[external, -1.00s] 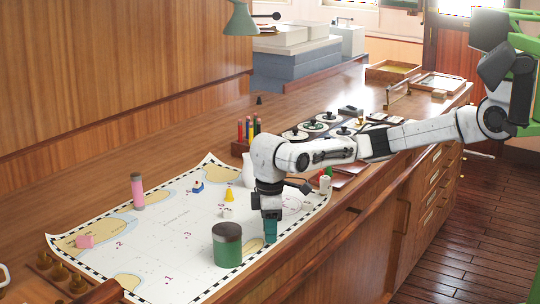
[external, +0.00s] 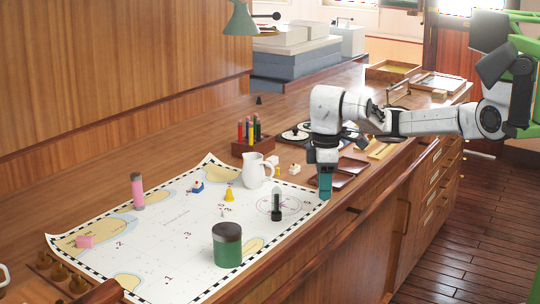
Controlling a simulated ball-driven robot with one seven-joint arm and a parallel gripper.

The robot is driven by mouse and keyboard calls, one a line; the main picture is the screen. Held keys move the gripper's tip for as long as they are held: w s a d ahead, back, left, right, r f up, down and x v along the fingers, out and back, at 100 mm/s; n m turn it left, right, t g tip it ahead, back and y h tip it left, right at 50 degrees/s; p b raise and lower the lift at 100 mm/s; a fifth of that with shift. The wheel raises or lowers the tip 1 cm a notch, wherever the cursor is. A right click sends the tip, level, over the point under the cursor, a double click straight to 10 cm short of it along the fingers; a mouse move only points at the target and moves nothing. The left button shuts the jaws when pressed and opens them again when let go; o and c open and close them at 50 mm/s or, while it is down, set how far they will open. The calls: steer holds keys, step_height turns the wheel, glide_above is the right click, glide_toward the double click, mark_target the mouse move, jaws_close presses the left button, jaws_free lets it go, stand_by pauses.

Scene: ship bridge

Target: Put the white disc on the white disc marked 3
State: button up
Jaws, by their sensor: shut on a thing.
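My gripper (external: 325,186) points down at the right edge of the chart, its teal fingers low over the corner. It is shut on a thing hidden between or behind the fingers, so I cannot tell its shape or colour. A small pale piece (external: 226,211) lies on the chart left of the gripper. I cannot make out for certain the white disc or the white disc marked 3.
A green jar (external: 227,246), a dark-based glass vial (external: 277,206), a white jug (external: 257,172), a yellow cone (external: 229,195) and a pink cylinder (external: 138,191) stand on the chart. A pencil holder (external: 252,146) is behind. The chart's middle left is mostly free.

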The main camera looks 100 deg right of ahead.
steer(key=w+d+m+b, duration=0.1)
steer(key=w+d+m, duration=0.1)
steer(key=d+m, duration=0.2)
steer(key=w+d+r+m+b, duration=0.1)
steer(key=w+d+m+b, duration=0.1)
steer(key=d+m, duration=0.3)
steer(key=w+d+r+m+b, duration=0.1)
steer(key=w+d+m, duration=0.3)
steer(key=d+m, duration=0.1)
steer(key=shift+w+m+b, duration=0.2)
steer(key=shift+m+b, duration=0.15)
steer(key=shift+m, duration=0.55)
steer(key=w+d+f+b, duration=0.2)
steer(key=w+d+f, duration=0.15)
steer(key=w, duration=0.45)
glide_above(228, 210)
steer(key=s, duration=0.1)
step_height(228, 210, down, 5)
steer(key=shift+w+d+f, duration=0.15)
steer(key=shift+w+f, duration=0.35)
steer(key=shift+f, duration=1.65)
steer(key=o, duration=1)
steer(key=shift+f, duration=0.1)
